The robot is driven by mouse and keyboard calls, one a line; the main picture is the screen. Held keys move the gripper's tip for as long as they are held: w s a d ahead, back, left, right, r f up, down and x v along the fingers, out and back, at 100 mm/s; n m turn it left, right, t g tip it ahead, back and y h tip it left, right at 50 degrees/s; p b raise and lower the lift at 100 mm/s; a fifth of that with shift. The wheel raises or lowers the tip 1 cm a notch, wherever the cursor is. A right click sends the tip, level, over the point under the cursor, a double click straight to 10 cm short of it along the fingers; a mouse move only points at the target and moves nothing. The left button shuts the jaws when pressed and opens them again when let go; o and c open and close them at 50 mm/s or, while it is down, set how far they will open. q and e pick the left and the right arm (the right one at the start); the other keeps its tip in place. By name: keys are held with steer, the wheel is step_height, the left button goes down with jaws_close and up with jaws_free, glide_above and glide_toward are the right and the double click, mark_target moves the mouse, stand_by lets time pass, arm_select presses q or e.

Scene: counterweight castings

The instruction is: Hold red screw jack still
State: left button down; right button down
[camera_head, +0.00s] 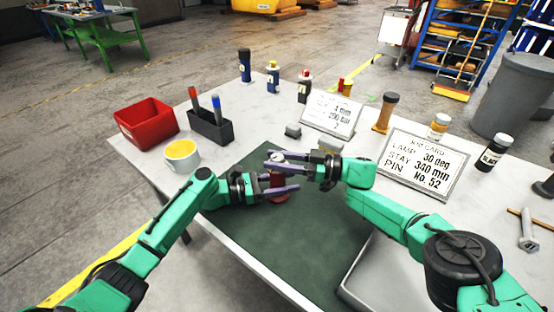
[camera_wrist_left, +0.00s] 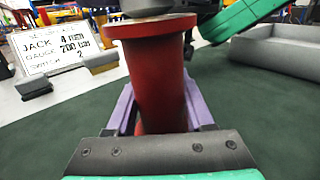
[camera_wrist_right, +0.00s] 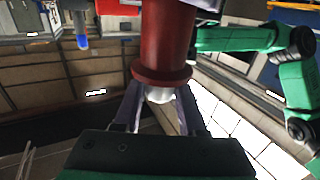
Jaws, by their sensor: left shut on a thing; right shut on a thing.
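My right gripper (camera_head: 270,158) is above the left one and shut on the jack's pale metal top (camera_head: 278,156). In the right wrist view this top (camera_wrist_right: 160,95) sits between the fingers, beside the flange of the red body (camera_wrist_right: 165,40). One card (camera_wrist_left: 55,47) reads jack 4 mm, gauge 200 bar, switch 2.
A job card (camera_head: 425,162) and several bottles line the back and right. A grey tray (camera_head: 362,285) lies front right, under my right arm. The front mat is clear.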

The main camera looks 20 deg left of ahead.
steer(key=shift+w+d+f, duration=0.15)
steer(key=shift+w+d, duration=0.15)
steer(key=shift+d, duration=0.05)
steer(key=c, duration=0.8)
jaws_free()
steer(key=o, duration=0.3)
steer(key=shift+o, duration=0.2)
steer(key=shift+s+a, duration=0.1)
steer(key=shift+s, duration=0.05)
steer(key=w+d, duration=0.1)
steer(key=d, duration=1.1)
